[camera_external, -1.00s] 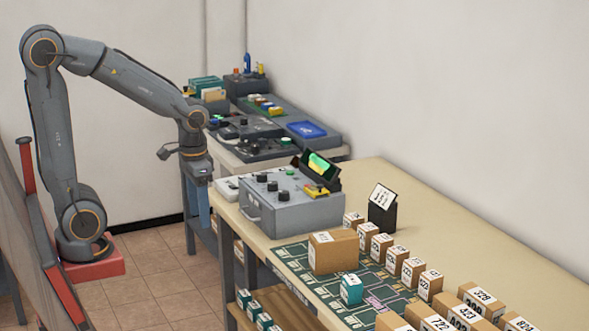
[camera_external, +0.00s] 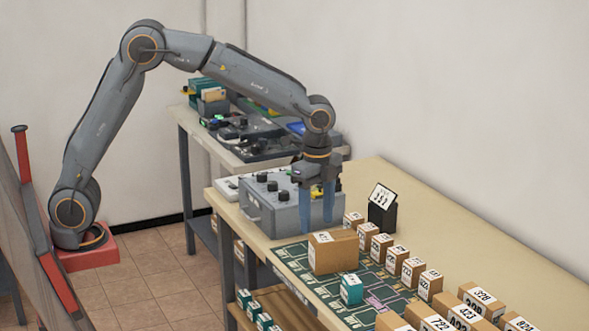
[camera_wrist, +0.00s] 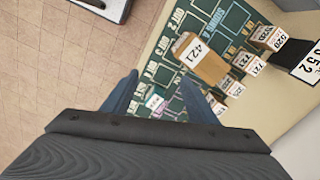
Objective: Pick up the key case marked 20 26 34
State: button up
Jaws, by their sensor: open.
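A small teal case (camera_external: 351,289) with a white label stands on the dark green mat near the table's front edge. More teal cases (camera_external: 264,321) sit on the shelf under the table. My gripper (camera_external: 316,218) is open and empty, pointing down in front of the grey control box, above and behind the mat.
A brown box marked 421 (camera_wrist: 201,58) stands on the mat (camera_external: 289,254) close to the teal case. A row of small numbered boxes (camera_external: 394,262) runs along its right, with larger ones (camera_external: 479,302) nearer. The grey control box (camera_external: 272,215) and a black sign (camera_external: 382,212) stand behind.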

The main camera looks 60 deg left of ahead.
jog(key=w+d+f+m+p, duration=0.1)
jog(key=w+d+m, duration=0.15)
jog(key=d, duration=0.35)
jog(key=w+d+f+m, duration=0.2)
jog(key=d+m, duration=0.1)
jog(key=d, duration=0.3)
send_over(352, 279)
jog(key=f, duration=0.4)
jog(key=shift+d+f, duration=0.1)
jog(key=shift+d, duration=0.3)
jog(key=shift+a+f+p, duration=0.15)
jog(key=shift+f+p, duration=0.65)
jog(key=shift+f, duration=1.35)
jog(key=shift+a+f+p, duration=0.15)
jog(key=shift+f+p, duration=0.6)
jog(key=shift+f, duration=1.35)
jog(key=c, duration=1.2)
jog(key=shift+r, duration=0.15)
